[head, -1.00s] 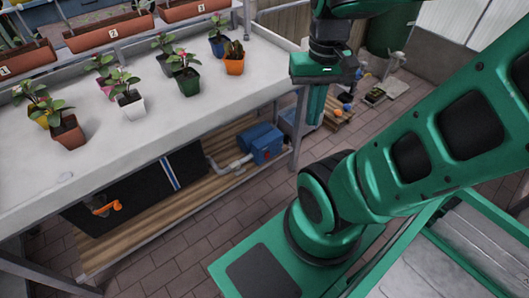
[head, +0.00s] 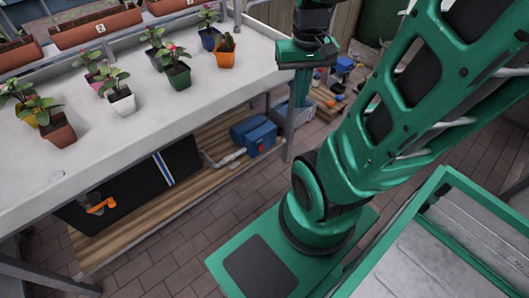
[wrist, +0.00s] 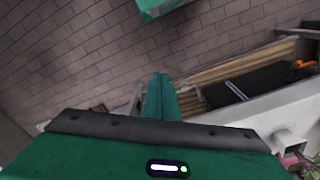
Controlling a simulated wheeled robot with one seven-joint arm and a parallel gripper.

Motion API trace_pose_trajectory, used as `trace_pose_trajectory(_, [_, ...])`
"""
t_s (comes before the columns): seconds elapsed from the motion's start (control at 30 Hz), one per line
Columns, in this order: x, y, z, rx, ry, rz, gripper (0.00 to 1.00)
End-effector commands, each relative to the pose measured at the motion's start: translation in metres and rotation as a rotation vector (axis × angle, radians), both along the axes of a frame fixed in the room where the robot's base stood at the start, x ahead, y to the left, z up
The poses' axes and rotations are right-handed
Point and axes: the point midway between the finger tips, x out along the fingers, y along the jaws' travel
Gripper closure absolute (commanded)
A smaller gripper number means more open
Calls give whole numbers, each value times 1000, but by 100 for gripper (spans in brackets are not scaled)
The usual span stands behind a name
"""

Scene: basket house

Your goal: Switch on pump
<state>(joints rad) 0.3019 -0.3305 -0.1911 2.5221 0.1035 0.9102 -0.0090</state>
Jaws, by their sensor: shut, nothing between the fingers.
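The pump (head: 253,135) is a blue box with a small red part on its front, joined to a grey pipe. It sits on the wooden lower shelf (head: 190,202) under the white plant table. My gripper (head: 300,100) hangs pointing down to the right of the pump and higher, near the table's right end, apart from the pump. Its green fingers (wrist: 160,98) are together with nothing between them in the wrist view. I cannot make out the pump in the wrist view; the fingers and the gripper body cover part of the shelf area.
A metal table leg (head: 291,125) stands between the pump and my gripper. Potted plants (head: 177,70) stand on the white tabletop (head: 190,105). A black panel (head: 140,180) and an orange-handled valve (head: 102,206) are on the lower shelf. The tiled floor (head: 165,258) in front is clear.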

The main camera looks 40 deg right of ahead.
Motion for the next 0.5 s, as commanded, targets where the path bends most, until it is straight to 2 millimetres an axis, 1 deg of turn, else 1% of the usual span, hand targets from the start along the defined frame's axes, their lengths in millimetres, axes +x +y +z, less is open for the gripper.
trace_pose_trajectory(0.03, [9,-6,-7,0,2,-3,100])
trace_pose_trajectory(0.2, [42,-23,-28,0,-15,-7,100])
trace_pose_trajectory(0.37, [71,-40,-53,7,-36,-13,100])
trace_pose_trajectory(0.5, [94,-53,-78,21,-58,-21,100])
